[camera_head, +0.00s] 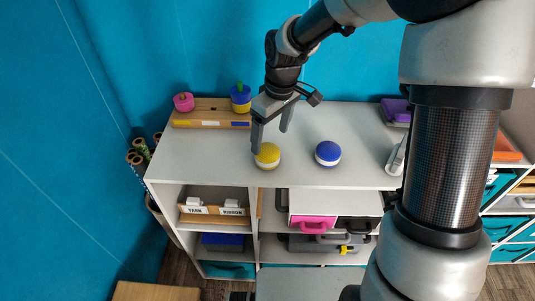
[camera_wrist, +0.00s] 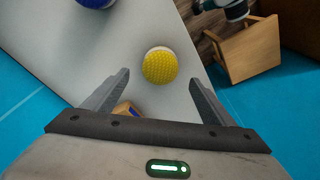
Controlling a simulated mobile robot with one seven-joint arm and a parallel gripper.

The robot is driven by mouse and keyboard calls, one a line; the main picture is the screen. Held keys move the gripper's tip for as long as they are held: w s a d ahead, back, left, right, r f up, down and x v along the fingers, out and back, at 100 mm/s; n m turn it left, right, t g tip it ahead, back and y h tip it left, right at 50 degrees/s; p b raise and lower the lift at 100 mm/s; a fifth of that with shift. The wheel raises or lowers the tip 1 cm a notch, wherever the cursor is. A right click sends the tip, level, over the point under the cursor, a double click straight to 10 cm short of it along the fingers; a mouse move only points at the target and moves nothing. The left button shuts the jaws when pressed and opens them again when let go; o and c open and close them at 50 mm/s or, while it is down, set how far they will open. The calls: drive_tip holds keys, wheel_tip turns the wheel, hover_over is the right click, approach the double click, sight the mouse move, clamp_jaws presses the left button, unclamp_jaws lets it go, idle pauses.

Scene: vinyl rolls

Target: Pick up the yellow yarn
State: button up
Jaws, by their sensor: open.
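The yellow yarn (camera_head: 267,155) is a round ball with a pale base near the front edge of the white shelf top (camera_head: 220,160). In the wrist view the yellow yarn (camera_wrist: 160,66) lies just beyond and between the fingertips. My gripper (camera_head: 270,139) is above the shelf top, pointing down, close beside and behind the yarn. In the wrist view my gripper (camera_wrist: 159,77) has its two fingers wide apart with nothing between them. I cannot tell whether a finger touches the yarn.
A blue ball (camera_head: 328,153) sits to the right of the yellow one. A wooden rack (camera_head: 205,108) with pink and blue-yellow spools stands at the back left. Below are bins labelled yarn and ribbon (camera_head: 213,210) and a pink drawer (camera_head: 313,223). The left shelf top is clear.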

sight(268, 149)
drive_tip(key=f, duration=0.5)
drive_tip(key=a+f, duration=0.1)
drive_tip(key=f, duration=0.1)
drive_tip(key=shift+w+f, duration=0.2)
drive_tip(key=shift+w, duration=0.2)
drive_tip(key=shift+c, duration=0.3)
drive_tip(key=c, duration=1.1)
